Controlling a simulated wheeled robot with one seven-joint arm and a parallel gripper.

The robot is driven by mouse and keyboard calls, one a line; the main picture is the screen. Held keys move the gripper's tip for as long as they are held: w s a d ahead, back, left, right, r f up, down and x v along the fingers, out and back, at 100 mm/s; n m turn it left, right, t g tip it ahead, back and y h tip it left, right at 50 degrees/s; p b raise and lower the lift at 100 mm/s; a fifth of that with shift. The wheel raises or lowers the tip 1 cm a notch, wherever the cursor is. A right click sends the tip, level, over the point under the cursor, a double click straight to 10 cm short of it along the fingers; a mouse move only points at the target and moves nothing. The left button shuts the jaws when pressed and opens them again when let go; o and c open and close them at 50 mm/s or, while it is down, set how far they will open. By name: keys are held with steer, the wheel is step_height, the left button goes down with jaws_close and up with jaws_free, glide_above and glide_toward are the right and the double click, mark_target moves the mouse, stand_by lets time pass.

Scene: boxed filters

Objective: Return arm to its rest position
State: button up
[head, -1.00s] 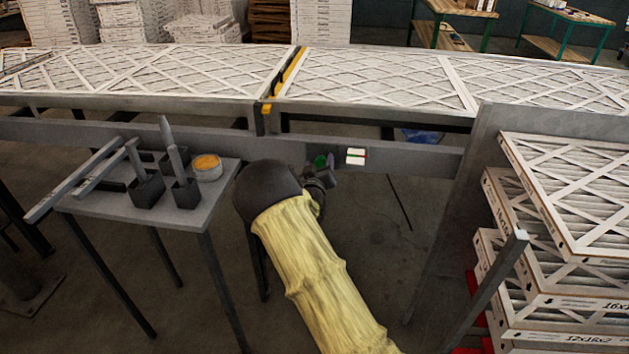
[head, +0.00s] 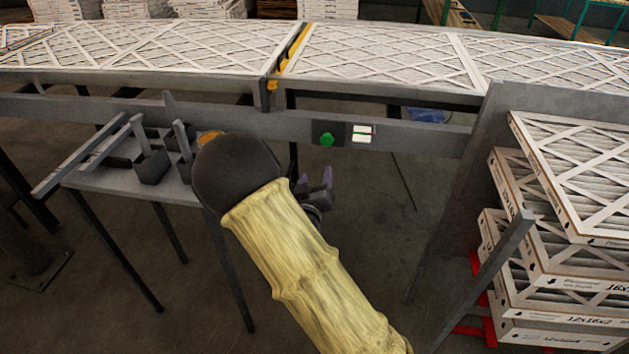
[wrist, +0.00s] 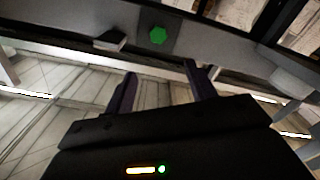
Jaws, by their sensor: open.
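My gripper (head: 318,180) is in front of and below the conveyor's front rail in the head view, partly hidden behind my arm's dark rounded joint. Its two fingers stand apart with nothing between them. In the wrist view the open fingers (wrist: 160,88) point toward the rail. A green button (head: 327,140) on a dark plate sits on the rail, just above the fingertips and apart from them; it also shows in the wrist view (wrist: 158,36). My yellow-sleeved arm reaches up from the bottom of the head view.
A small grey table (head: 110,182) with holders and an orange-topped tin (head: 208,137) stands left, close to my arm's joint. Framed filters (head: 380,55) lie on the conveyor. Stacked boxed filters (head: 570,180) and a grey post (head: 487,265) stand right. Open floor lies between.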

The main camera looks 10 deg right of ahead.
steer(key=shift+s, duration=0.25)
stand_by(0.3)
steer(key=s+d+m+g+y, duration=0.1)
steer(key=s+d+g+y, duration=0.2)
steer(key=s+g, duration=0.65)
steer(key=s+d+m+g+y, duration=0.1)
steer(key=s+d+g+y, duration=0.3)
steer(key=s, duration=1)
step_height(320, 180, up, 19)
steer(key=a+g+h+p, duration=0.1)
steer(key=p, duration=1.8)
steer(key=shift+s+a, duration=0.15)
steer(key=shift+s, duration=0.05)
stand_by(2.2)
